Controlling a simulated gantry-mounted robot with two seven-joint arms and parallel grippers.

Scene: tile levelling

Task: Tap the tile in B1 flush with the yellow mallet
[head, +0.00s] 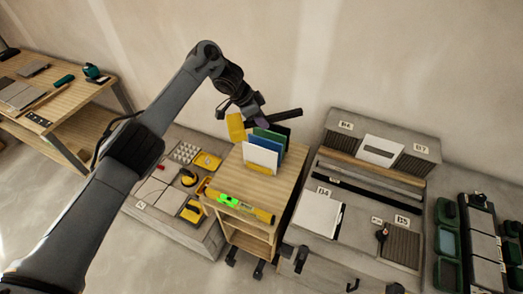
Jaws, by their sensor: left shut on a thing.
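My left gripper (257,117) is shut on the yellow mallet, whose yellow head (236,127) sticks out to the left and whose dark handle (288,115) runs to the right. The mallet is in the air near the back of the wooden cart, by the upright coloured boards. No label that I can read says B1. A low grey slab (208,236) on the left carries pale tiles (150,192) and a small label (140,205) too small to read. Part of this slab is hidden behind my left arm. My right gripper does not show.
The wooden cart (285,190) holds blue, green and white upright boards (262,157) and a yellow level (240,207) with a bright green patch. Grey slabs with labels like B5 (402,220) and B7 (421,149) stand to the right. A wooden bench (75,107) is at far left.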

